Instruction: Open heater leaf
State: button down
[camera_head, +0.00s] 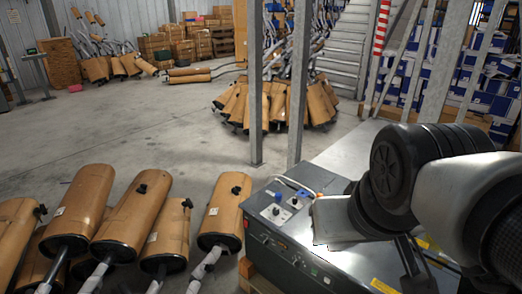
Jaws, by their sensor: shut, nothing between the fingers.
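A dark grey machine cabinet (290,248) stands at the lower right, with small controls on its top left corner and front face. I take it for the heater, but I cannot make out a separate leaf on it. My arm comes in from the right over the cabinet. My gripper (333,220) shows as a pale block at the arm's end, low over or against the cabinet top beside the controls. Its fingertips cannot be made out, and I cannot tell whether it touches. It is shut and empty. My arm hides much of the cabinet's top and right side.
Brown mufflers (140,215) with dark knobs stand in a row left of the cabinet. A grey post (300,85) rises close behind it. More mufflers (275,103) are heaped behind the posts, near stairs (345,50). The concrete floor (150,130) at centre left is open.

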aim_at(376, 266)
jog(key=k, duration=0.5)
jog(key=k+z, duration=0.15)
jog(key=i+j+z, duration=0.1)
jog(key=z, duration=0.3)
jog(key=i+j+z, duration=0.15)
jog(key=z, duration=0.3)
jog(key=i+j+z, duration=0.1)
jog(key=z, duration=0.3)
jog(key=i+j+z, duration=0.1)
jog(key=j, duration=0.25)
jog(key=i+j, duration=0.15)
jog(key=j, duration=0.25)
jog(key=i+j+z, duration=0.15)
jog(key=j, duration=0.65)
jog(key=i+l+z, duration=0.05)
